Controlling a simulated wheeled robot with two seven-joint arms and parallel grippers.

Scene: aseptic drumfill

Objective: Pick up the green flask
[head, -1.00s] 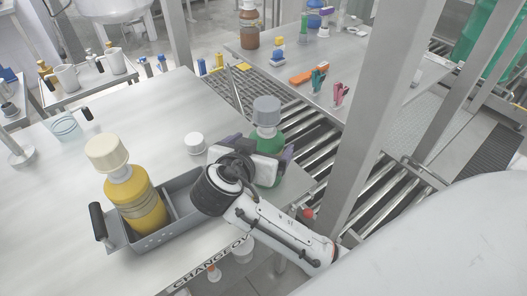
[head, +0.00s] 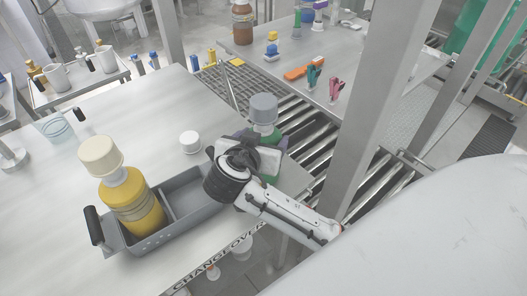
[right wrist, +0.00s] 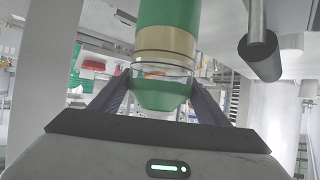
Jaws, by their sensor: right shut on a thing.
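The green flask (head: 264,108) has a grey cap and stands upright at the right edge of the steel table in the head view. My right gripper (head: 265,138) is around its body, with dark fingers on both sides, and hides its lower part. I cannot tell whether its base touches the table. In the right wrist view the flask (right wrist: 165,42) shows a green part, a tan band and a clear section, between the two fingers of the right gripper (right wrist: 162,88). My left gripper is not in view.
A grey caddy (head: 181,221) holds a yellow flask (head: 130,200) left of my right arm. A loose white cap (head: 190,142) lies behind the caddy. A steel post (head: 372,110) rises right of the flask, and a roller conveyor (head: 310,150) runs beyond the table edge.

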